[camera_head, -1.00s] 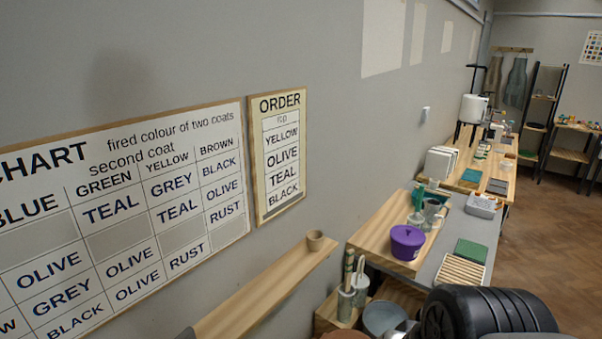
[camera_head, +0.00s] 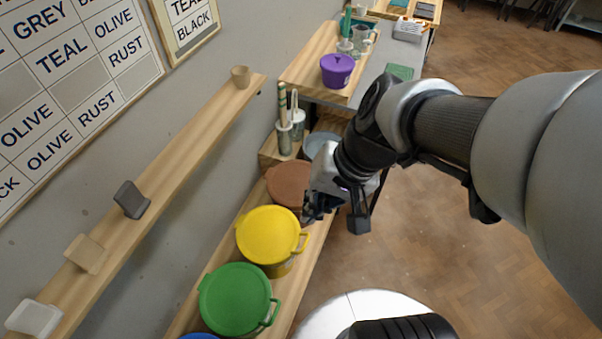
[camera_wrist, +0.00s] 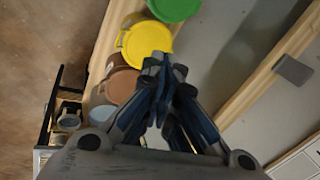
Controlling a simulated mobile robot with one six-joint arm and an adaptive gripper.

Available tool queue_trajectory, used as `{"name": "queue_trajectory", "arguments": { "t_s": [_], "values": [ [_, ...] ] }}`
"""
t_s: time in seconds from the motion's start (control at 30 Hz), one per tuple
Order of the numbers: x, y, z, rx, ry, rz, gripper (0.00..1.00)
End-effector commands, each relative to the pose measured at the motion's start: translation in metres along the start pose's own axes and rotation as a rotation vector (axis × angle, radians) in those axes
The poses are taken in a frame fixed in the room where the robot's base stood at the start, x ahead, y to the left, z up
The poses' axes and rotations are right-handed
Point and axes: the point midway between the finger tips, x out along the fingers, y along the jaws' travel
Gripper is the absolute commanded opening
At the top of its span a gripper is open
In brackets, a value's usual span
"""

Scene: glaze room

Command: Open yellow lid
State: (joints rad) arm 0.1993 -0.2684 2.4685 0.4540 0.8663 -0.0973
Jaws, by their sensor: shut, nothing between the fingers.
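The yellow lid (camera_head: 268,235) sits on a round yellow bucket (camera_head: 280,268) on a low wooden shelf, with a loop handle on its right side. It looks closed. The lid also shows in the wrist view (camera_wrist: 145,45), just beyond my fingers, which overlap its edge. My gripper (camera_head: 335,220) hangs to the right of the yellow lid, by the brown lid, in the head view. In the wrist view my gripper (camera_wrist: 163,70) has its fingertips together with nothing between them. I cannot tell its exact height above the lids.
A green-lidded bucket (camera_head: 235,298) stands nearer and a brown lid (camera_head: 289,184) farther along the same shelf. A purple pot (camera_head: 337,70) stands on the table behind.

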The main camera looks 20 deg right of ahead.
Motion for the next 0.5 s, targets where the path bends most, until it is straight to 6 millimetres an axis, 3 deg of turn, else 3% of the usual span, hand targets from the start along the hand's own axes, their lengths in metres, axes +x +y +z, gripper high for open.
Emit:
{"name": "queue_trajectory", "arguments": {
  "t_s": [0.03, 0.27, 0.5],
  "values": [
    [0.017, 0.004, -0.009, 0.088, -0.039, -0.032, 0.0],
    [0.086, 0.024, -0.055, 0.502, -0.132, -0.187, 0.0],
    [0.171, 0.083, -0.093, 0.978, -0.17, -0.293, 0.0]
  ]
}}
